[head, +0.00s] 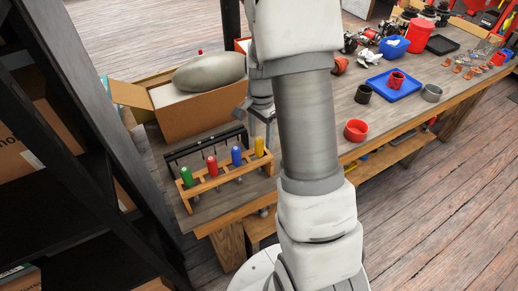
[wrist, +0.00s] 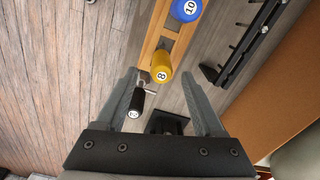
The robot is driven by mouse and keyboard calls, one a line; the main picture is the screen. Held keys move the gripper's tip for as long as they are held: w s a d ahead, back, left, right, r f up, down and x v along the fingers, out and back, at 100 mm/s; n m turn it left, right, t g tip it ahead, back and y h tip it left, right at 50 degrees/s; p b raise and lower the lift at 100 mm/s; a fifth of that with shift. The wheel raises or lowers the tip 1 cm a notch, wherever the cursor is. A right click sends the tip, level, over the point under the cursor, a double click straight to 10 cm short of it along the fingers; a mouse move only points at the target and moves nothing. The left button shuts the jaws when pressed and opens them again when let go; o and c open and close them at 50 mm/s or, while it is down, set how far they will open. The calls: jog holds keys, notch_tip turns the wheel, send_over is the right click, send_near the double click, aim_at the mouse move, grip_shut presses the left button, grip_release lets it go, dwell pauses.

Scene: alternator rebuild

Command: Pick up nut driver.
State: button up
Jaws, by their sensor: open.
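A wooden rack (head: 215,185) at the near left corner of the bench holds upright nut drivers with green (head: 186,175), red (head: 211,165), blue (head: 236,155) and yellow (head: 259,146) handles. My gripper (head: 259,112) is open above the rack's right end, partly hidden by my arm. In the wrist view, the yellow handle marked 8 (wrist: 161,68) shows between the open fingers, near their tips. The blue handle marked 10 (wrist: 186,9) is beyond them. A black handle with a white label (wrist: 136,103) shows beside the left finger. Nothing is held.
A black rack with several hooks (head: 205,147) stands behind the wooden rack, and an open cardboard box (head: 190,115) with a grey rounded object (head: 210,72) is behind that. A red cup (head: 356,130) and a blue tray (head: 393,91) are farther right. Dark shelving (head: 120,160) rises at left.

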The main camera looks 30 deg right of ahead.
aim_at(259, 148)
jog(key=f, duration=0.5)
jog(key=shift+a+f, duration=0.2)
jog(key=shift+f, duration=0.1)
grip_shut()
